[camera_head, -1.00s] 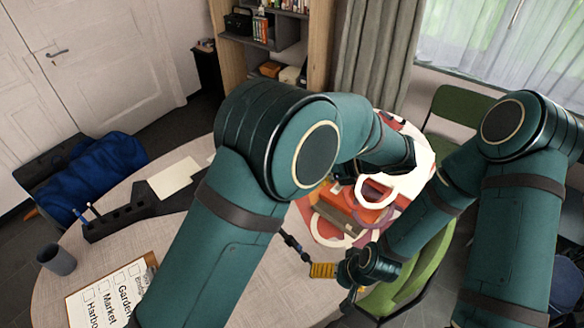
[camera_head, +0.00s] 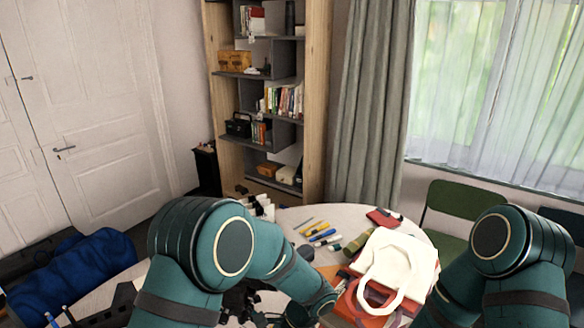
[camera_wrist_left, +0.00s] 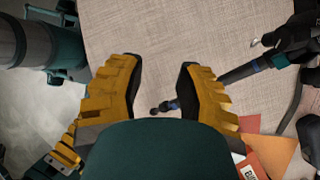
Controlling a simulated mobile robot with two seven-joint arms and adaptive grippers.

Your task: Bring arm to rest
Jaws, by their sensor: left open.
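My left arm (camera_head: 290,275) comes in from the left in the head view and reaches down to the table's front part, where its gripper is not clearly visible. In the left wrist view my left gripper (camera_wrist_left: 158,85) is open and empty above the beige table (camera_wrist_left: 180,50). A small dark jointed piece (camera_wrist_left: 165,106) shows between its fingers. My right arm (camera_head: 500,265) stands at the right in the head view, its gripper below the frame. A yellow ribbed part (camera_wrist_left: 66,152) at the wrist view's lower left looks like my right gripper; its jaw state is unclear.
A white bag (camera_head: 398,255) and a red one (camera_head: 358,309) lie between my arms. Markers (camera_head: 322,236) and a green cylinder (camera_head: 357,243) lie behind. Dark rods (camera_wrist_left: 265,63) lie right of my left gripper. A green chair (camera_head: 455,215) and a bookcase (camera_head: 318,110) stand beyond.

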